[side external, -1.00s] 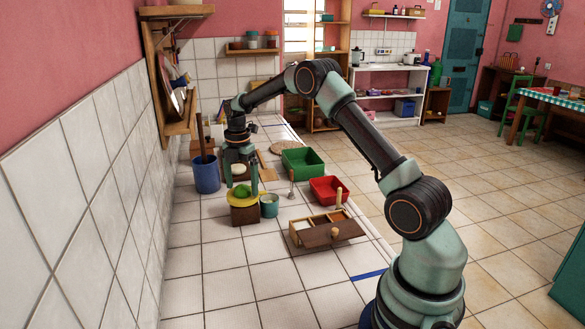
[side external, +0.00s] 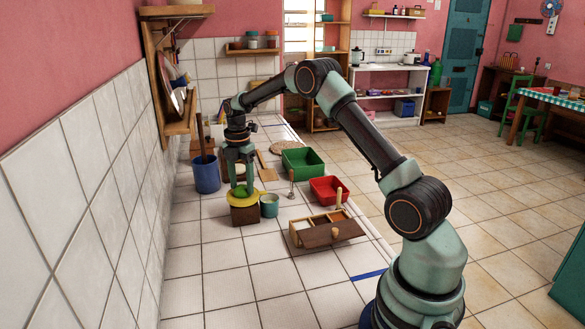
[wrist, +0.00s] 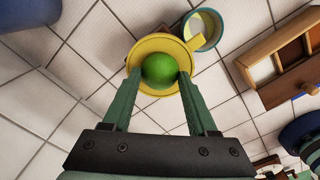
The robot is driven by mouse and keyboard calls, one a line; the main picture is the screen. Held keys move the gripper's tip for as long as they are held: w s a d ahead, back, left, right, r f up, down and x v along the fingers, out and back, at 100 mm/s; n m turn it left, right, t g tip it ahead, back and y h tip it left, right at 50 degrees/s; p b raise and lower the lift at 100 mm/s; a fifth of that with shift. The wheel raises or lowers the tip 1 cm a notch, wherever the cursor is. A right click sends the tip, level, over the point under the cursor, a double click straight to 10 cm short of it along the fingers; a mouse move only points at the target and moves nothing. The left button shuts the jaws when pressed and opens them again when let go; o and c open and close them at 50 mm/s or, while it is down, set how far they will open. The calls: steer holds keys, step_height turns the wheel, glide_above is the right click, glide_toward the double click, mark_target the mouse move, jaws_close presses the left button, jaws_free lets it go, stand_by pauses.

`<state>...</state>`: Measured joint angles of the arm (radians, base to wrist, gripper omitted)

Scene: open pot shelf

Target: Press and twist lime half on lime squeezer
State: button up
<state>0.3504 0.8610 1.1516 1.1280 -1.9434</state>
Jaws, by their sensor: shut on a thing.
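The green lime half (wrist: 159,69) sits in the middle of the yellow lime squeezer (wrist: 150,45), seen from above in the wrist view. In the side view the squeezer (side external: 243,201) rests on a brown wooden block (side external: 245,215). My gripper (side external: 242,190) points down over the squeezer. In the wrist view its two green fingers (wrist: 159,74) stand on either side of the lime half and are shut on it. In the side view the fingers hide most of the lime half.
A teal cup (side external: 269,205) stands right beside the squeezer. A blue bucket (side external: 207,176) is behind to the left. A green bin (side external: 302,162), a red bin (side external: 328,189) and a wooden box with compartments (side external: 318,234) lie to the right. The tiles in front are clear.

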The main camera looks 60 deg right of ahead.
steer(key=n, duration=0.4)
steer(key=shift+f, duration=0.1)
stand_by(0.4)
steer(key=m, duration=0.8)
steer(key=n, duration=0.3)
steer(key=shift+n, duration=0.4)
steer(key=n, duration=0.4)
